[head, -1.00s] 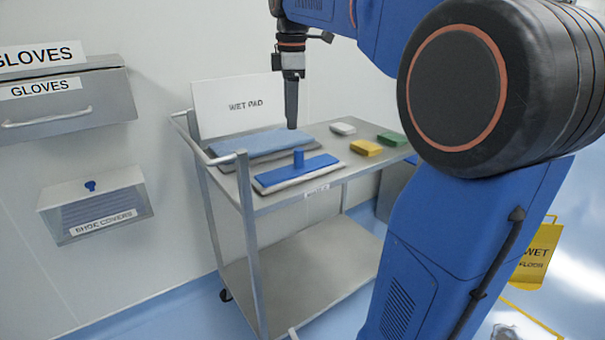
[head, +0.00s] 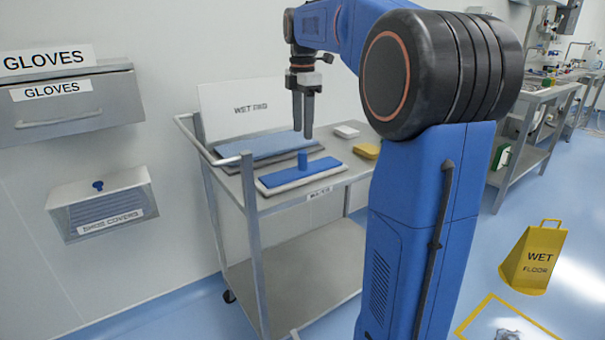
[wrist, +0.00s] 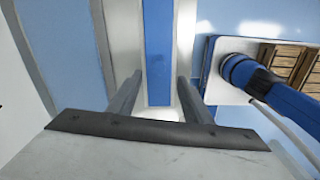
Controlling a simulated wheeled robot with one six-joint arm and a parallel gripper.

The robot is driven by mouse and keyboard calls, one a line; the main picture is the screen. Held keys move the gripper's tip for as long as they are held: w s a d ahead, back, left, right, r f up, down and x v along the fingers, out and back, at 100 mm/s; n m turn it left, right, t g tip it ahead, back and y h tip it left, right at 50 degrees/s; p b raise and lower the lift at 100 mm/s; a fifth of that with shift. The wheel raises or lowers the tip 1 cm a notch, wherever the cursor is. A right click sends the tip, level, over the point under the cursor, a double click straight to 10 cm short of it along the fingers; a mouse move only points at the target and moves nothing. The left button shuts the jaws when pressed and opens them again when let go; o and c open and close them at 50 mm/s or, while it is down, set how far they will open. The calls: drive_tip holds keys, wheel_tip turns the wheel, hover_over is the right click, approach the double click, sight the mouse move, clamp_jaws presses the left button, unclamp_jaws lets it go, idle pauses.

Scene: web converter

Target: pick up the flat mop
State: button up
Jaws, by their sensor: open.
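The flat mop (head: 300,174) lies on the cart's top shelf near its front edge. It has a blue plate over a pale pad and a short upright blue stub (head: 303,158). My gripper (head: 303,136) points straight down above the mop, fingers apart, with its tips just above or behind the stub. I cannot tell the exact gap. In the wrist view the two fingers (wrist: 158,92) are spread with the mop's blue strip (wrist: 158,50) running between them; nothing is held. The stub does not show clearly there.
A blue wet pad (head: 262,146) lies behind the mop, before a "WET PAD" sign (head: 240,105). A white block (head: 346,131) and a yellow sponge (head: 367,151) lie to the right. The cart's handle rail (head: 215,157) rises at the left. A yellow wet-floor sign (head: 533,258) stands on the floor.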

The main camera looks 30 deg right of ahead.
sight(302, 151)
drive_tip(key=shift+w+f, duration=0.15)
drive_tip(key=shift+f, duration=4.5)
clamp_jaws()
